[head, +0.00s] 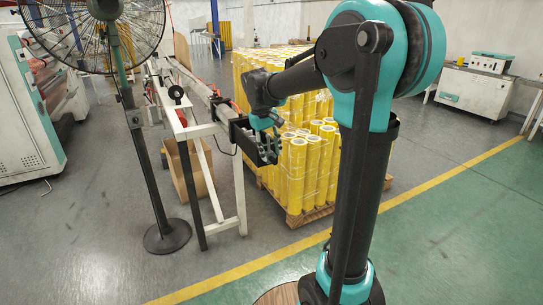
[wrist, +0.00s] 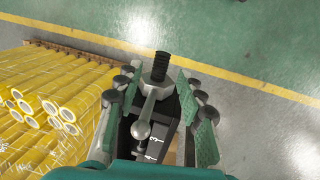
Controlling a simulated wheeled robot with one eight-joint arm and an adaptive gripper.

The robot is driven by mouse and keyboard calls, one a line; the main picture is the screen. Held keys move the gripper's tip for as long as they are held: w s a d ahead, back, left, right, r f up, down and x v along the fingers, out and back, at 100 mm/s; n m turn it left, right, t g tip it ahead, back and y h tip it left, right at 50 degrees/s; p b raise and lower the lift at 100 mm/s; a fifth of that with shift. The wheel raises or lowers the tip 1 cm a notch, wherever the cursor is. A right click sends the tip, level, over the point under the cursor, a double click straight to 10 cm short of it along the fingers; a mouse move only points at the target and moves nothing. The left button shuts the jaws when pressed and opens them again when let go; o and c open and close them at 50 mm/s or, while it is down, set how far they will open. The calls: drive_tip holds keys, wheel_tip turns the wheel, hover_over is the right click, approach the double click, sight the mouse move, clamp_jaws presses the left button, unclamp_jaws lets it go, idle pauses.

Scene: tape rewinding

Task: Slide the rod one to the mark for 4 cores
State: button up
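The rod (wrist: 143,128) shows in the wrist view as a silver lever with a round ball end, with a silver nut and black threaded end (wrist: 160,65) beyond it. It lies over a dark plate (wrist: 170,140) with white numerals; a 3 and the mark for 4 (wrist: 150,157) are readable near the bottom, just right of and below the ball. My gripper (wrist: 158,98) is open, its fingers on either side of the rod with gaps visible. In the head view my gripper (head: 268,147) is at the near end of the machine's rail, where the rod cannot be made out.
A pallet of yellow tape rolls (head: 300,165) stands close behind and right of my gripper. A white machine frame (head: 240,185) supports the rail. A stand fan (head: 140,150) is at left, a cardboard box (head: 185,170) under the frame. The green floor at right is clear.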

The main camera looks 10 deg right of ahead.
drive_tip(key=shift+d+f, duration=0.2)
drive_tip(key=shift+f, duration=0.75)
clamp_jaws()
